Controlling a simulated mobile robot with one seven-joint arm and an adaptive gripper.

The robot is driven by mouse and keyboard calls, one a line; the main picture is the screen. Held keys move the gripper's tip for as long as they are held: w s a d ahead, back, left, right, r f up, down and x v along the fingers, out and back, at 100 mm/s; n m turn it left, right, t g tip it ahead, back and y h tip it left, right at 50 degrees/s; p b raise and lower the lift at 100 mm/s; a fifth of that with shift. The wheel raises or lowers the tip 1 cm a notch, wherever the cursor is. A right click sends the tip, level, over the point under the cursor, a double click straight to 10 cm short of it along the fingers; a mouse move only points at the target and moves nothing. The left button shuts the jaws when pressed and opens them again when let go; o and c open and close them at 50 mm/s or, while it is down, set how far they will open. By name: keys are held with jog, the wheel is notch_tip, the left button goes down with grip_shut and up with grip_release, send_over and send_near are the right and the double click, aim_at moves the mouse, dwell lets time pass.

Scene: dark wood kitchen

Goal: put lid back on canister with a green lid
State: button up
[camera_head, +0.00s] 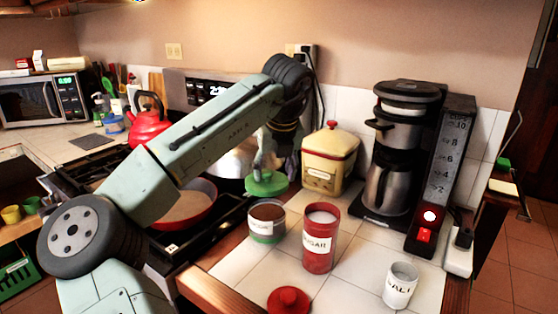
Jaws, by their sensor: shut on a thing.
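A green lid (266,184) hangs under my gripper (266,160), which is shut on it. The lid is held above and slightly behind an open canister with a green band (267,227), apart from it. That canister stands on the tiled counter near the stove edge, with dark contents showing at its top. A red canister marked as sugar (320,244) stands open just to its right. A red lid (289,300) lies on the counter in front. The fingertips are small and partly merged with the lid's top in this view.
A white salt canister (400,286) stands open at the right front. A cream box with a red lid (329,160) and a coffee maker (397,160) stand behind. A red pan (186,205) and a pot (232,160) are on the stove to the left.

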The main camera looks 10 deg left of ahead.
aim_at(275, 181)
jog(key=shift+s+f+b, duration=0.15)
jog(key=shift+f+b, duration=0.4)
jog(key=shift+b, duration=0.3)
notch_tip(275, 181, down, 3)
jog(key=b, duration=0.4)
jog(key=shift+f, duration=1.05)
jog(key=shift+r+p, duration=0.1)
jog(key=shift+p, duration=0.95)
jog(key=shift+f+p, duration=0.25)
jog(key=shift+p, duration=0.6)
dwell(1.3)
jog(key=o, duration=1.4)
jog(key=o, duration=0.5)
jog(key=shift+c, duration=0.2)
